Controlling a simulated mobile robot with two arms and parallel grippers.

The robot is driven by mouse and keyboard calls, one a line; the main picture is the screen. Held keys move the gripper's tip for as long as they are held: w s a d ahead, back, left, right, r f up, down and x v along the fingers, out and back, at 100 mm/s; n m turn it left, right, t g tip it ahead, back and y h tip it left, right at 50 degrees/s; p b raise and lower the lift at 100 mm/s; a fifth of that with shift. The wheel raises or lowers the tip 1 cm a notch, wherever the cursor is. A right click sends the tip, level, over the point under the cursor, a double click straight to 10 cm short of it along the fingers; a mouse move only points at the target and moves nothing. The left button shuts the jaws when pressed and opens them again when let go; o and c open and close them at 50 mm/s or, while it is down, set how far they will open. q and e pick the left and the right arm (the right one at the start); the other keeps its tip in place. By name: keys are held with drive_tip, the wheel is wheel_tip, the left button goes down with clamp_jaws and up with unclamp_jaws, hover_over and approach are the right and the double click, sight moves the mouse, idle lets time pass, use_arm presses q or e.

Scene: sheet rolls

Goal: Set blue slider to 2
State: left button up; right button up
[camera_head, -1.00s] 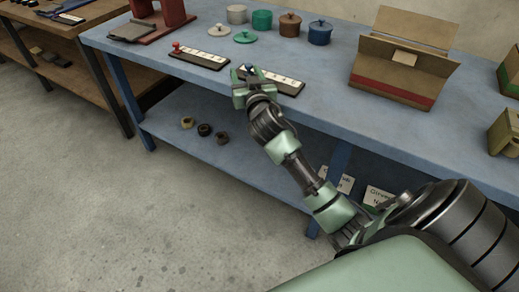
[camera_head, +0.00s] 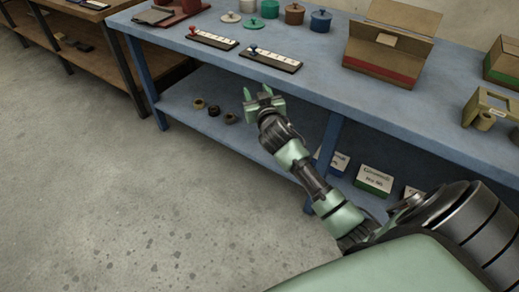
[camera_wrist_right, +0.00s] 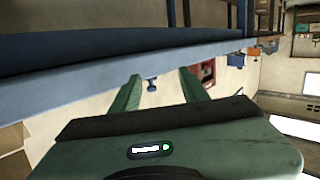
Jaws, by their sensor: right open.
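The blue slider knob (camera_head: 253,49) stands near the left end of its dark track with a white scale (camera_head: 280,62), close to the front of the blue workbench. The scale marks are too small to read. My right gripper (camera_head: 259,90) is open and empty, below and in front of the bench's front edge, apart from the knob. In the right wrist view a blue knob (camera_wrist_right: 152,85) shows beyond and between the two spread green fingers (camera_wrist_right: 158,88). My left gripper is in neither view.
A similar track with a red knob (camera_head: 194,29) lies to the left. Lidded pots (camera_head: 320,21) stand behind, and an open cardboard box (camera_head: 385,62) stands to the right. Several small nuts (camera_head: 213,111) lie on the lower shelf (camera_head: 180,98). The bench's front edge is near my gripper.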

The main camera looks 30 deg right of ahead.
drive_tip(key=s+a+f+n+g+y+p, duration=0.1)
drive_tip(key=s+a+f+g+p, duration=0.1)
drive_tip(key=f, duration=0.6)
drive_tip(key=s+a+f+n+g+y+p, duration=0.1)
drive_tip(key=s+a+f+g+p, duration=0.1)
drive_tip(key=s+f+p, duration=0.3)
drive_tip(key=shift+s+f+y, duration=0.25)
drive_tip(key=shift+f+y, duration=0.05)
drive_tip(key=shift+f, duration=2)
drive_tip(key=shift+a, duration=0.15)
